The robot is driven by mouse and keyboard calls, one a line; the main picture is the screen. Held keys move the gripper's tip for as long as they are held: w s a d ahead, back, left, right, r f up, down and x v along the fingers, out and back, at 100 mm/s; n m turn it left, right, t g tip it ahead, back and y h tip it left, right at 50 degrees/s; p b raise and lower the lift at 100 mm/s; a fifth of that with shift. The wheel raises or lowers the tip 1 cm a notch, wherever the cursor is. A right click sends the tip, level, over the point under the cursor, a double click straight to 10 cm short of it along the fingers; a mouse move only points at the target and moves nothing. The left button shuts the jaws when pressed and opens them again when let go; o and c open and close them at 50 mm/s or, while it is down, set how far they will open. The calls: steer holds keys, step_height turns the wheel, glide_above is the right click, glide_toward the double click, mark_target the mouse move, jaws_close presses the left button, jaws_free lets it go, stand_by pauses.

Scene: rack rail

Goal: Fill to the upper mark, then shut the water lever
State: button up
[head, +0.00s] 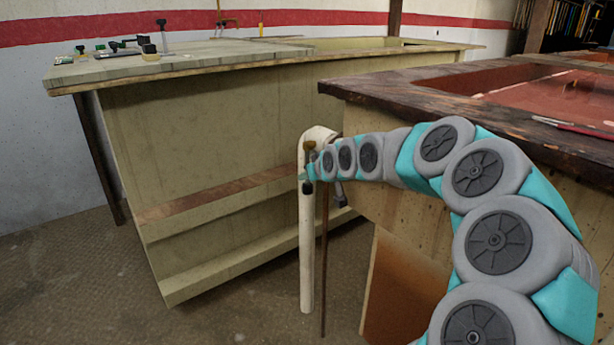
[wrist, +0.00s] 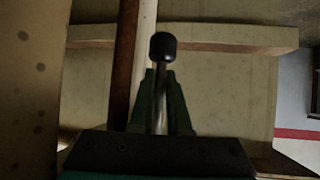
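The water lever shows in the wrist view as a metal rod with a round black knob (wrist: 163,46). My gripper (wrist: 161,82) has its two green fingers close on either side of the rod, with the knob standing past their tips. In the head view my gripper (head: 309,172) is at the white pipe (head: 306,240), just below its bent top and beside a brass fitting (head: 310,148). The trough (head: 440,85) at right has a dark wooden rim and a reddish inside (head: 555,95). I cannot make out an upper mark or the water level.
A thin brown pipe (head: 324,260) stands beside the white pipe. A pale bench (head: 220,160) at left carries clamps and small tools (head: 150,50). A red-handled tool (head: 580,128) lies on the trough's rim. The floor (head: 70,270) at left is clear.

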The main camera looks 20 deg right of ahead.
steer(key=shift+o, duration=0.8)
steer(key=v, duration=0.7)
steer(key=shift+s+r, duration=0.2)
steer(key=shift+s, duration=0.15)
steer(key=s+a+f+g+p, duration=0.1)
steer(key=s+a+f+g, duration=0.2)
steer(key=s+a, duration=0.35)
steer(key=s+a+f+g, duration=0.2)
steer(key=s+a, duration=0.1)
steer(key=s, duration=0.6)
steer(key=s+a+f+g+p, duration=0.1)
steer(key=s+f+g, duration=0.2)
steer(key=s, duration=1.1)
steer(key=s+a+f+m+g+h+p, duration=0.1)
steer(key=s+f+g, duration=0.2)
steer(key=s, duration=1.2)
steer(key=shift+a+f+g, duration=0.2)
steer(key=shift+f+g, duration=0.15)
steer(key=shift+g, duration=0.65)
steer(key=shift+d, duration=0.1)
